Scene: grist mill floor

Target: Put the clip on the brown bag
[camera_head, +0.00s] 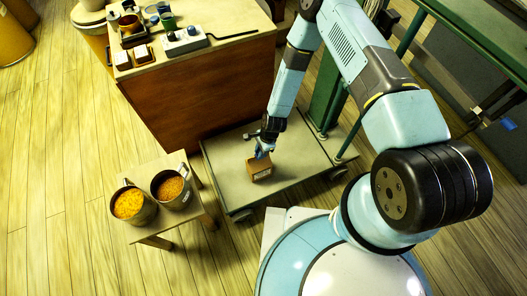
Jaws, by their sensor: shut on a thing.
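The brown bag (261,172) stands on the flat bed of a low cart, with a pale label on its front. My gripper (263,146) points down right above the bag's top. It is shut on a small blue thing, which looks like the clip (262,153). The clip is at the bag's upper edge; the view is too small to tell whether it grips the bag or only touches it. The fingertips partly hide the clip and the bag's top.
The cart bed (225,158) is otherwise bare, with green posts at its right. A stool (142,233) with two grain-filled pots stands to the left. A wooden cabinet (205,98) behind holds a scale, jars and small boxes.

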